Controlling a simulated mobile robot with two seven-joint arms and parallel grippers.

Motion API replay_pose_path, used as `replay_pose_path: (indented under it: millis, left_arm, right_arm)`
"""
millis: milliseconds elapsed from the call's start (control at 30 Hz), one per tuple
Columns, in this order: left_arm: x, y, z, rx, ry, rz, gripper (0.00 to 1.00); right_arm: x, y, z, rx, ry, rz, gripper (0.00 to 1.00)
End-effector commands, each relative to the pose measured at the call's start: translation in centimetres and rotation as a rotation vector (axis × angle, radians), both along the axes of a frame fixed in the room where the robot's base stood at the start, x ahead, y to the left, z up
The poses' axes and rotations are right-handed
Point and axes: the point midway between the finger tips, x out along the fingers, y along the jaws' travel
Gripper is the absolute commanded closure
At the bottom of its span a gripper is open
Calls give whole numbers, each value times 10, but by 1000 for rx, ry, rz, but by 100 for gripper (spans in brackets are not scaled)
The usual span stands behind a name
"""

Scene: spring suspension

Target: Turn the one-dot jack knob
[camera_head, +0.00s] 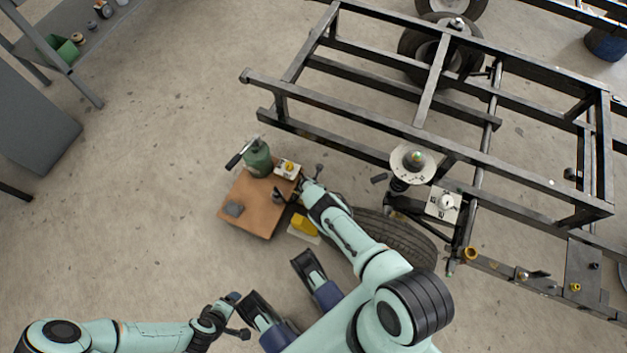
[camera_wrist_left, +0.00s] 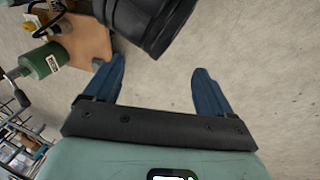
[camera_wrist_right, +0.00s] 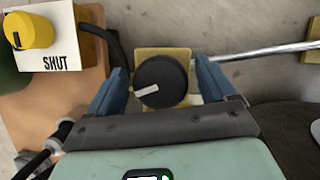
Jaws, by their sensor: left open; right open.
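A black round knob with a white pointer bar (camera_wrist_right: 162,82) sits on a yellow base (camera_wrist_right: 160,53) in the right wrist view. My right gripper (camera_wrist_right: 160,72) is open, one finger on each side of this knob; contact cannot be told. No dot mark is readable on it. A yellow knob (camera_wrist_right: 28,32) sits on a white box (camera_wrist_right: 58,43) labelled SHUT, at the left. The green jack (camera_head: 258,158) stands on the brown board (camera_head: 240,190) in the head view. It also shows in the left wrist view (camera_wrist_left: 42,62). My left gripper (camera_head: 240,315) is open and empty, away from the board.
A yellow block (camera_head: 304,225) lies beside the board. A tyre (camera_head: 405,240) lies right of my right arm. The black chassis frame (camera_head: 440,110) fills the upper right. Bare floor (camera_head: 140,215) lies left of the board. A shelf (camera_head: 95,35) stands at the upper left.

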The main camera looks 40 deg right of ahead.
Motion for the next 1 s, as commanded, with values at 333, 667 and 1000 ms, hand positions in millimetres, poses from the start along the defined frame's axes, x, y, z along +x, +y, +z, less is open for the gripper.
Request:
replay_pose_path:
  millis: [333, 667, 1000]
  left_arm:
    - [0, 0, -1, 0, 1, 0, 16]
    - [27, 18, -32, 41, -64, 35, 16]
    - [12, 22, -47, 45, -12, 39, 16]
  right_arm:
    - [0, 0, 0, 0, 0, -2, 70]
    - [1, 0, -4, 1, 2, -165, 70]
    - [-1, 0, -1, 2, 0, -272, 70]
